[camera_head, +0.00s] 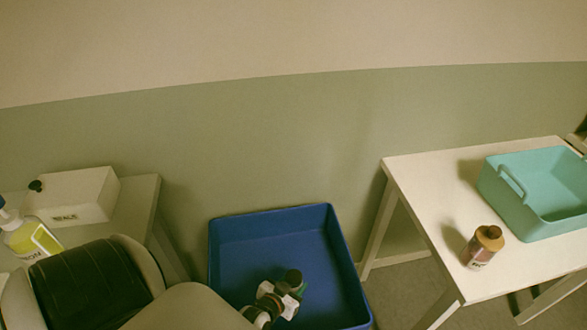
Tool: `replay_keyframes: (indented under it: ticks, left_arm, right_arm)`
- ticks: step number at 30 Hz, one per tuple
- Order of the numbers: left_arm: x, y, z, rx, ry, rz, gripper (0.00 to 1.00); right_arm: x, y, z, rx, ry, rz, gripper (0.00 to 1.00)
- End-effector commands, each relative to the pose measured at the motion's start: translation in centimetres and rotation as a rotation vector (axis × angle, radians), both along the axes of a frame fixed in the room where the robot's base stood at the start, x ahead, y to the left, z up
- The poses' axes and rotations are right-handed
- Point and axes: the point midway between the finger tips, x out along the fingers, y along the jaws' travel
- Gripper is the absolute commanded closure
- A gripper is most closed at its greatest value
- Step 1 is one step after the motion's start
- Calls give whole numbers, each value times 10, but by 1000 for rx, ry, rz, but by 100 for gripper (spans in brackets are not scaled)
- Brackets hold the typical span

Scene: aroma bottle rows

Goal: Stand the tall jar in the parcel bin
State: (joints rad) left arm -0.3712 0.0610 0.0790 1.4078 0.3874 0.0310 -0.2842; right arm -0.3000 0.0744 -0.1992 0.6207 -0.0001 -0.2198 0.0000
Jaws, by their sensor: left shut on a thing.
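My left arm comes in from the lower left, and its gripper (278,295) is over or inside the blue bin (268,222). It is shut on a jar with a dark green cap (293,277). The gripper covers most of the jar's body, and I cannot tell whether the jar touches the bin floor. I cannot tell which jar is the tall one. My right gripper is not in view.
A teal bin with a handle (508,209) sits on the white right table (425,180). A white labelled box (75,195) and a bottle with yellow label (32,236) are on the left table. The visible back of the blue bin is clear.

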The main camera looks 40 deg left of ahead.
Motion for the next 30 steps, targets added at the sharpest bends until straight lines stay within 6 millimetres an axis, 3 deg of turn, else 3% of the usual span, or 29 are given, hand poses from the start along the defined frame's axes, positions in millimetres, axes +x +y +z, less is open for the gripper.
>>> replay_keyframes:
  ticks: [5,6,9,20,30]
  left_arm:
    - [0,0,-4,0,0,0,79]
    - [0,0,-3,0,1,0,50]
    - [0,0,-3,0,1,0,35]
    - [-2,0,3,0,2,0,35]
    - [-60,-7,39,-1,5,0,35]
  right_arm:
    - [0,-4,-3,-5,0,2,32]
    - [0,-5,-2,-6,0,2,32]
    - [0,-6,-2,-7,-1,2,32]
    - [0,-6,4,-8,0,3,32]
    - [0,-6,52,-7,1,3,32]
